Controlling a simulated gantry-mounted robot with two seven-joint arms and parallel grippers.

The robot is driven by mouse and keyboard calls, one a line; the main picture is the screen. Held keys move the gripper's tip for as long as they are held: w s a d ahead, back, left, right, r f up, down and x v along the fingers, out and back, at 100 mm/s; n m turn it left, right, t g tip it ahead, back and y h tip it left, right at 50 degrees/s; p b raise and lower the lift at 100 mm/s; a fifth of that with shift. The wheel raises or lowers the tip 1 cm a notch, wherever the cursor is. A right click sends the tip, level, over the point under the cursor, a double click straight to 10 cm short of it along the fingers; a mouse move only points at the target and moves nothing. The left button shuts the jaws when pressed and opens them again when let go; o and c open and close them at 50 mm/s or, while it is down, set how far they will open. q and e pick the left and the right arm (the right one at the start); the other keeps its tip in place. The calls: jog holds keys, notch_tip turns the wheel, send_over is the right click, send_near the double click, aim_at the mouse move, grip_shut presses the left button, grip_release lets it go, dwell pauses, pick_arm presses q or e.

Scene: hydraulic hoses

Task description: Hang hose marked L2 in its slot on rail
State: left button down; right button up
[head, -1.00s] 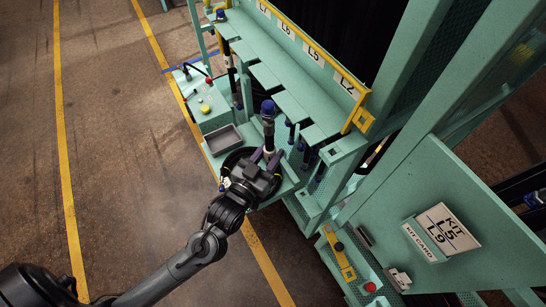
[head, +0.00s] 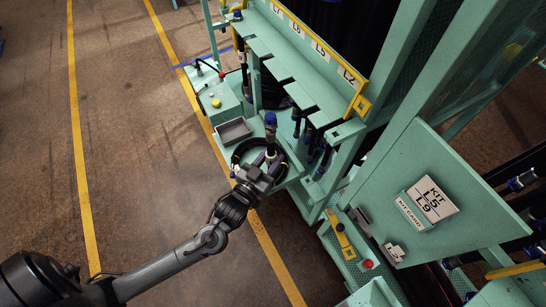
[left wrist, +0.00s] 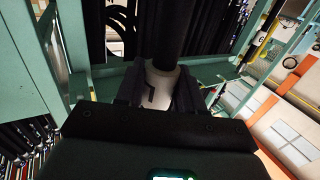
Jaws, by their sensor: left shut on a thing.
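My left gripper (head: 266,163) is shut on a dark hose (head: 270,137) with a blue end cap, held upright in front of the rack. In the left wrist view the jaws (left wrist: 161,85) close around a white band (left wrist: 159,88) on the hose, with a partly hidden black mark I cannot read. The rail (head: 316,50) is a slotted green shelf with a yellow edge strip. The label L2 (head: 348,75) is at its near right end. The hose is apart from the rail, in front of and below it. My right gripper is not in view.
A grey tray (head: 234,131) and a green box (head: 214,96) stand to the left. Other hoses (head: 318,158) hang below the rail. A green panel with a kit card (head: 428,203) is at the right.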

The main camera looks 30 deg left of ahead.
pick_arm(q)
jog(key=shift+w+d+b, duration=0.25)
jog(key=shift+w+b, duration=0.1)
jog(key=shift+w, duration=0.2)
jog(key=w+d+b, duration=0.5)
jog(key=w+b, duration=0.1)
jog(key=w, duration=0.4)
jog(key=shift+w+d, duration=0.15)
jog(key=shift+d, duration=0.05)
dwell(0.7)
jog(key=shift+f, duration=0.3)
dwell(0.4)
jog(key=c, duration=0.6)
grip_release()
jog(key=shift+f, duration=0.1)
